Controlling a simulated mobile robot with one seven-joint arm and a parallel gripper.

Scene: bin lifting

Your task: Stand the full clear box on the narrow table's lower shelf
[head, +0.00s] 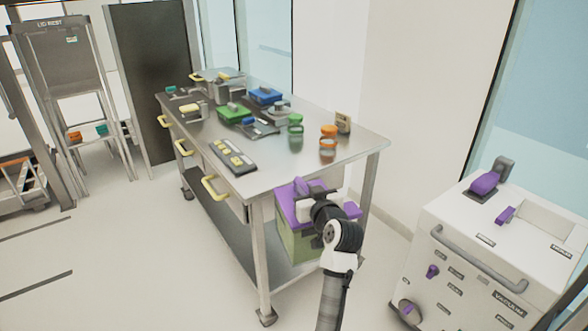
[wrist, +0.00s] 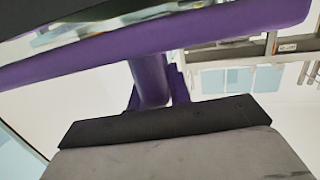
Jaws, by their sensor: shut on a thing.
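The clear box (head: 297,243) has greenish see-through walls and a purple top. It is at the near end of the steel table (head: 290,172), overlapping the tabletop's end edge in the head view. My gripper (head: 312,192) is above the box and shut on its purple handle, which also shows in the wrist view (wrist: 150,78). The table's lower shelf (head: 222,232) runs low between the legs. My arm hides the box's right side. I cannot tell whether the box's bottom touches anything, or how full it is.
A white cabinet (head: 480,262) with a grey handle stands at the right. The table's near leg (head: 261,265) is just left of the box. The floor at the front left is clear.

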